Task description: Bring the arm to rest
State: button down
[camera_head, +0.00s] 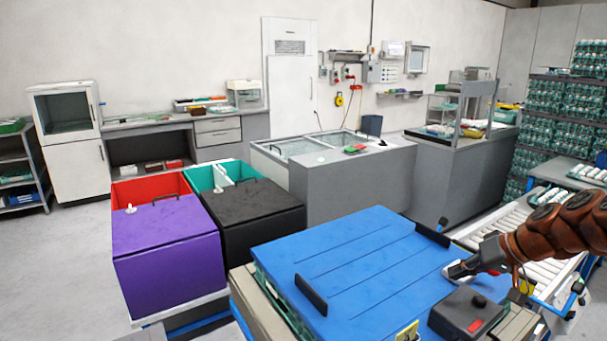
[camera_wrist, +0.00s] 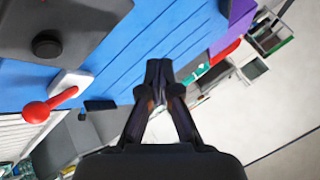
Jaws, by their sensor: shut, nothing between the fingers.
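My gripper (camera_wrist: 158,72) is shut and empty in the wrist view, its dark fingers together. In the head view my gripper (camera_head: 490,255) is at the right, at the end of my copper-coloured arm, above the right side of a large blue lid (camera_head: 350,255). I cannot make out the fingertips there. The blue lid also shows behind the fingers in the wrist view (camera_wrist: 125,45). I cannot tell the exact gap between them.
A dark box with a black knob (camera_head: 468,312) stands by the lid. A white base with a red ball lever (camera_wrist: 38,111) shows nearby. A roller conveyor (camera_head: 505,215) runs at right. Purple (camera_head: 170,240) and black (camera_head: 250,212) lidded bins stand left. Open floor lies far left.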

jog(key=s+a+n+g+h, duration=0.2)
jog(key=s+a+g, duration=0.3)
jog(key=s+a, duration=1.1)
jog(key=s+a+f+g+h, duration=0.1)
jog(key=s+f+h, duration=0.1)
jog(key=s, duration=0.7)
jog(key=s+a+f+m+g+h, duration=0.1)
jog(key=s+f, duration=0.3)
jog(key=s, duration=0.6)
jog(key=shift+f+g+h, duration=0.3)
jog(key=shift+f+h, duration=0.1)
jog(key=shift+h, duration=0.1)
jog(key=shift+s, duration=0.1)
